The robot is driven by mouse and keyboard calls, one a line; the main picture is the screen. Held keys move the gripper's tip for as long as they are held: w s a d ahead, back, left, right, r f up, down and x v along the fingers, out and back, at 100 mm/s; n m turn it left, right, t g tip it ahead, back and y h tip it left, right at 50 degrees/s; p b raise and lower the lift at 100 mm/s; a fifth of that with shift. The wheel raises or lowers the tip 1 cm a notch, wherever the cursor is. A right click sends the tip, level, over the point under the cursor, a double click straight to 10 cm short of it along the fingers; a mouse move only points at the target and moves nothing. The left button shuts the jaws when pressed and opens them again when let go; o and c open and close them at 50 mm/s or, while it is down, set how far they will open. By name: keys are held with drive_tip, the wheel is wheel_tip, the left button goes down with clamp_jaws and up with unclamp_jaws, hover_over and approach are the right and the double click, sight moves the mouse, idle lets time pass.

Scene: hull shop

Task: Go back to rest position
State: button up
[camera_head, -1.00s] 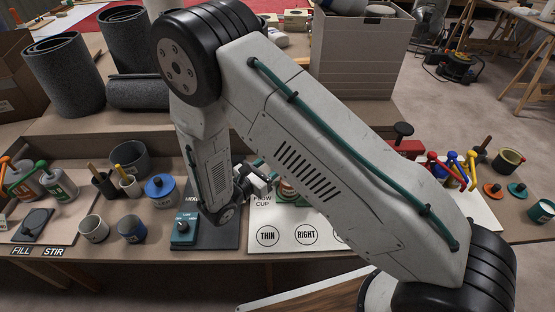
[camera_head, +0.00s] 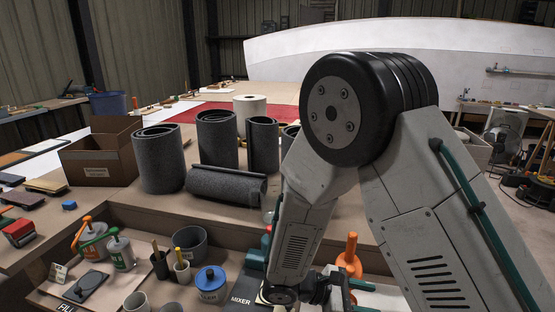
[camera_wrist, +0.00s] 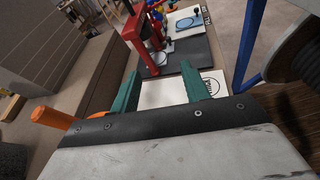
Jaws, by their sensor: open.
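My gripper (camera_head: 330,286) is low in the head view, beside the mixer, partly hidden by my forearm. In the wrist view my gripper (camera_wrist: 160,86) shows two teal fingers spread apart with nothing between them.
An orange-handled tool (camera_head: 349,257) stands close to my gripper. The blue-lidded pot (camera_head: 210,285) and several cups are to the left. Grey rolls (camera_head: 158,160) and a cardboard box (camera_head: 101,152) stand behind. A red stand (camera_wrist: 147,38) is ahead in the wrist view.

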drive_tip(key=s+d+r+m+t+y, duration=0.1)
drive_tip(key=s+d+r+m+y, duration=0.2)
drive_tip(key=s+r+m+y, duration=0.4)
drive_tip(key=s+d+r+m+t+y, duration=0.1)
drive_tip(key=s+d+r+m+y, duration=0.2)
drive_tip(key=s+r+m+y, duration=0.4)
drive_tip(key=shift+s+r+m, duration=0.9)
drive_tip(key=shift+s+r, duration=1.2)
drive_tip(key=shift+r, duration=2.75)
